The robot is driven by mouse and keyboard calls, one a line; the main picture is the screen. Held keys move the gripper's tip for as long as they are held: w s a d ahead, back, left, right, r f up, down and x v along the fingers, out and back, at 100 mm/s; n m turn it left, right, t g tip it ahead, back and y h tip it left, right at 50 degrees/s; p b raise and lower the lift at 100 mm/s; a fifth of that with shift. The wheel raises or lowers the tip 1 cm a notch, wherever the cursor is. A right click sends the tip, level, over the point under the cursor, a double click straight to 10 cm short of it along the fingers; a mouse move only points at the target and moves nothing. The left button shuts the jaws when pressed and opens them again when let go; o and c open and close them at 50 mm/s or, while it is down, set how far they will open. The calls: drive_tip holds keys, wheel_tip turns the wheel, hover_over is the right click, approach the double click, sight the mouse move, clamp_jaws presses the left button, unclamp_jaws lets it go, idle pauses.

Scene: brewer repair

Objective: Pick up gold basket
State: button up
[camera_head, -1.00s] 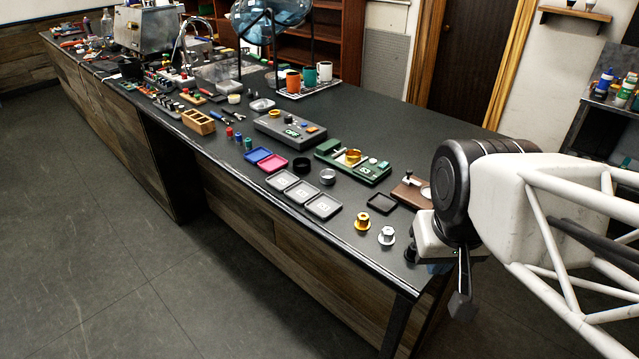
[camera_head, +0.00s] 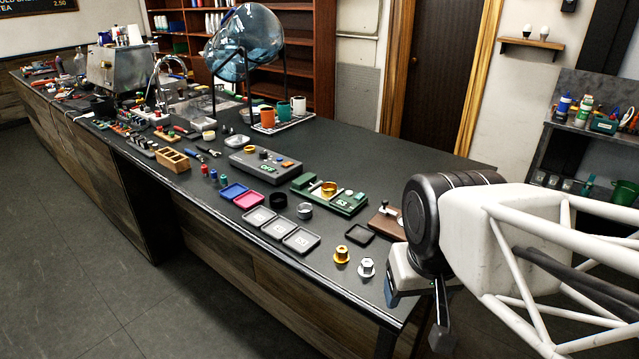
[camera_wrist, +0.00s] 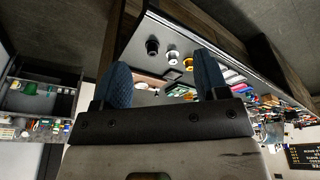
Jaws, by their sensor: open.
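The gold basket (camera_head: 329,189), a shiny gold ring-like cup, sits in a green fixture (camera_head: 349,205) on the dark counter. A separate gold hex-topped piece (camera_head: 341,254) stands nearer the front edge beside a similar silver piece (camera_head: 366,267). My gripper (camera_head: 391,294) is at the counter's front right corner, right of these pieces and apart from the basket. In the wrist view, its two blue fingers (camera_wrist: 162,76) are spread with nothing held between them. Small counter objects show beyond them; I cannot surely pick out the basket there.
A black ring (camera_head: 278,199) and a silver ring (camera_head: 304,211) stand left of the fixture. Grey trays (camera_head: 280,229) lie along the front edge. A small black tray (camera_head: 360,234) and a brown block (camera_head: 386,222) lie nearer my arm. The counter behind the fixture is clear.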

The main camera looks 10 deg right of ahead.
drive_tip(key=w+a+r+n+y, duration=0.1)
drive_tip(key=w+n, duration=0.2)
drive_tip(key=w, duration=1.1)
drive_tip(key=w+a+r+n+y, duration=0.15)
drive_tip(key=w+n, duration=0.25)
drive_tip(key=w, duration=1)
drive_tip(key=w+f+n, duration=0.2)
drive_tip(key=w+f, duration=0.2)
drive_tip(key=w, duration=0.5)
drive_tip(key=w+f+n+y, duration=0.1)
drive_tip(key=w+f+n, duration=0.1)
drive_tip(key=w, duration=0.7)
drive_tip(key=w+f+n, duration=0.2)
drive_tip(key=w+f, duration=0.3)
drive_tip(key=w, duration=0.5)
drive_tip(key=shift+d+f+g+y, duration=0.15)
drive_tip(key=shift+f+g+y, duration=0.2)
drive_tip(key=shift+g, duration=0.05)
drive_tip(key=shift+w+f+n, duration=0.2)
drive_tip(key=shift+w+n, duration=0.05)
drive_tip(key=shift+n, duration=0.05)
drive_tip(key=shift+x, duration=1.3)
drive_tip(key=shift+f, duration=0.1)
